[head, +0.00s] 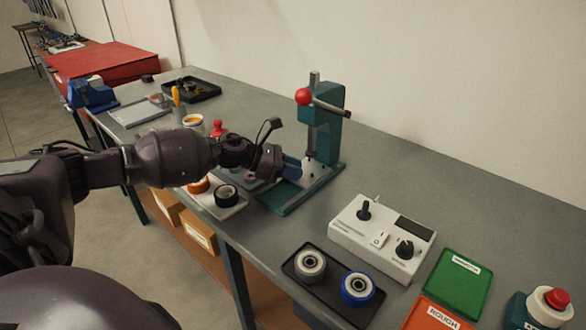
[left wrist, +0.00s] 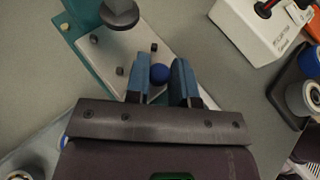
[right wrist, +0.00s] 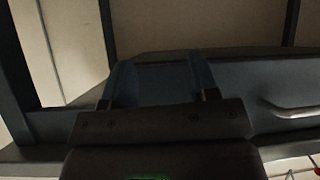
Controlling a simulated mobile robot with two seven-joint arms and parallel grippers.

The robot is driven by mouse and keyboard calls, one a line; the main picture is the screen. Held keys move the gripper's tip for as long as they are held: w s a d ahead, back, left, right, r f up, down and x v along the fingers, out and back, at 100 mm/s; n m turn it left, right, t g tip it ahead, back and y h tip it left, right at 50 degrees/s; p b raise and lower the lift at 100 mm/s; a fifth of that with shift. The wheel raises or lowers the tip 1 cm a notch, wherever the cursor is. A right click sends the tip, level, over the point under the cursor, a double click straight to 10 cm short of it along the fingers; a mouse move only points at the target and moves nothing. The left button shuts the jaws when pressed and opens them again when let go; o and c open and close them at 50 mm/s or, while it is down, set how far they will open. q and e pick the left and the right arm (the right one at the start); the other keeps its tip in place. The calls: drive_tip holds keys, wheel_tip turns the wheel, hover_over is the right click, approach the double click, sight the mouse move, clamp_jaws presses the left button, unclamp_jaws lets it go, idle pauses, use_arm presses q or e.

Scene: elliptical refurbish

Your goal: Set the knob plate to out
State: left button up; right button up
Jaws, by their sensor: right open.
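The knob plate (left wrist: 102,58) is a pale plate with dark bolts and a round blue knob (left wrist: 160,73) at its near edge. It sits at the foot of the green press (head: 327,120), under the round ram (left wrist: 119,13). In the head view the arm hides the knob. My right gripper (right wrist: 160,80) is open and empty, seen only in the right wrist view.
A white control box (head: 382,236) stands right of the press, with a black tray (head: 312,293) of wheels in front. Green (head: 457,283) and orange (head: 428,316) bins are at the right. A grey handle bar (right wrist: 290,108) on a dark panel is near my right gripper.

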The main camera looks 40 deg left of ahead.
use_arm(q)
clamp_jaws()
drive_tip(key=shift+s+r, duration=0.1)
drive_tip(key=shift+s, duration=0.2)
drive_tip(key=s+p, duration=0.2)
drive_tip(key=s, duration=0.1)
drive_tip(key=s+p, duration=0.1)
drive_tip(key=s, duration=0.1)
drive_tip(key=shift+s+a, duration=0.2)
drive_tip(key=shift+a, duration=0.05)
drive_tip(key=shift+s+a, duration=0.1)
drive_tip(key=shift+s, duration=0.55)
